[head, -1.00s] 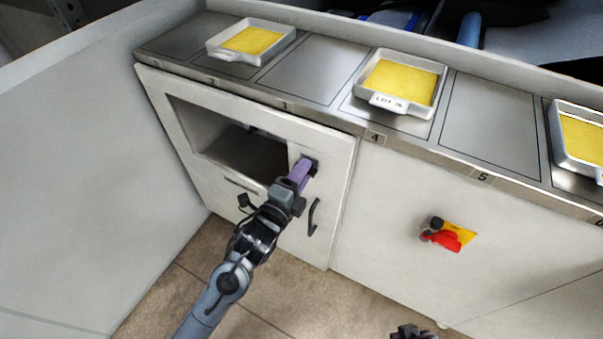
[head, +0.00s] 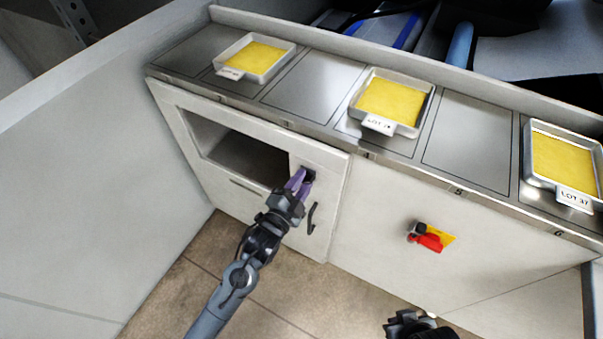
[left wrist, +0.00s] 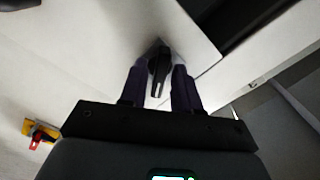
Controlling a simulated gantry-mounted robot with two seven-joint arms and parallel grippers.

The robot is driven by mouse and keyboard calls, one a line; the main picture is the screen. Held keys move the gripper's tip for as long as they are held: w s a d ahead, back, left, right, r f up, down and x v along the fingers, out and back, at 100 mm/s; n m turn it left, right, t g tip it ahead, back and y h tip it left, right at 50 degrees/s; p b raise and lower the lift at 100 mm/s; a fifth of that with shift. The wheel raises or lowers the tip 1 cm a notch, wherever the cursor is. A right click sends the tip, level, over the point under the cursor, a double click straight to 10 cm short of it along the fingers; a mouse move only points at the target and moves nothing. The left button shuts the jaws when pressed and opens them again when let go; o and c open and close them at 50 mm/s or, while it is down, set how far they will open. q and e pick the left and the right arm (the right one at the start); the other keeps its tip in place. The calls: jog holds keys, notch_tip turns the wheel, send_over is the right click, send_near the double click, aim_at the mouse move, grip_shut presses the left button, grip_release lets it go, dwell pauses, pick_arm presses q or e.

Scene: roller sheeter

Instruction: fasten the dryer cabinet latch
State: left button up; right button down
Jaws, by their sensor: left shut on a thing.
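The dryer cabinet door (head: 262,185) is a white framed panel with a dark window opening and stands at the left end of the counter front. The dark latch (head: 309,173) is at the door's upper right; the gripper hides part of it. In the left wrist view the black latch handle (left wrist: 159,66) lies between the purple fingers. My left gripper (head: 300,182) is shut on the latch handle; it also shows in the left wrist view (left wrist: 160,88). My right gripper (head: 408,325) is at the bottom edge, away from the cabinet, its jaws unclear.
A dark pull handle (head: 311,218) is below the latch. A red and yellow switch (head: 431,237) sticks out of the front panel to the right. Trays of yellow sheets, such as the middle one (head: 416,130), stand on the counter (head: 465,145). A pale wall (head: 85,200) closes the left side.

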pick_arm(q)
jog(key=n+p, duration=0.7)
jog(key=n, duration=0.2)
jog(key=shift+r+p, duration=0.15)
jog(key=shift+p, duration=0.15)
jog(key=shift+n+p, duration=0.65)
jog(key=shift+n, duration=0.55)
jog(key=o, duration=0.7)
